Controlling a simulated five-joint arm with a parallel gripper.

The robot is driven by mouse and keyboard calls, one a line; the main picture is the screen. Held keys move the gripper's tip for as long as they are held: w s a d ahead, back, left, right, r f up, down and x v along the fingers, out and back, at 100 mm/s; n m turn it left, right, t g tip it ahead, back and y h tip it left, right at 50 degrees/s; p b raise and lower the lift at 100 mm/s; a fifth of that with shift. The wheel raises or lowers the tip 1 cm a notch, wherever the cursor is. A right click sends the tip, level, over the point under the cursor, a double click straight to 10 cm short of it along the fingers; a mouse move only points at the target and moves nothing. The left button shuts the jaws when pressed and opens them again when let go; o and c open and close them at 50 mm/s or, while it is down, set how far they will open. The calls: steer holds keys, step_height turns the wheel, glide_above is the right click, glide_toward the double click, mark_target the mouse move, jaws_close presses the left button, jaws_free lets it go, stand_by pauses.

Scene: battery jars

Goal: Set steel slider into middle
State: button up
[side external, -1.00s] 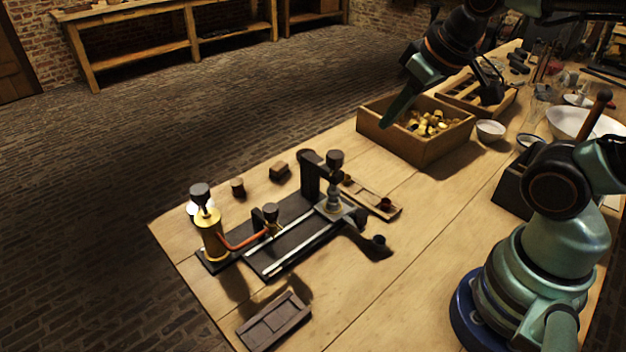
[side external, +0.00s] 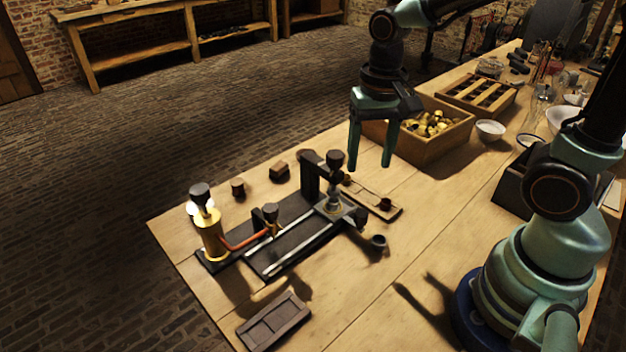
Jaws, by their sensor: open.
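The apparatus has a black base (side external: 293,238) with two pale rails on it. What looks like the steel slider (side external: 334,202), a grey upright piece with a black knob (side external: 335,159) on top, stands at the right end of the rails, beside a black bracket (side external: 311,178). My gripper (side external: 371,166) is open and empty, fingers pointing down. In the picture it is just right of the black knob, apart from it. Its exact height above the table cannot be told.
A brass cylinder (side external: 210,235) with a copper pipe (side external: 246,240) stands at the rails' left end. A small wooden tray (side external: 390,213) lies right of the slider. A box of brass parts (side external: 434,149) is behind. A dark tray (side external: 273,321) lies in front.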

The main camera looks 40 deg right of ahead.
mark_target(362, 213)
steer(key=shift+m, duration=0.3)
step_height(362, 213, down, 13)
steer(key=shift+a+r, duration=0.1)
steer(key=shift+c, duration=0.3)
jaws_close()
stand_by(1.4)
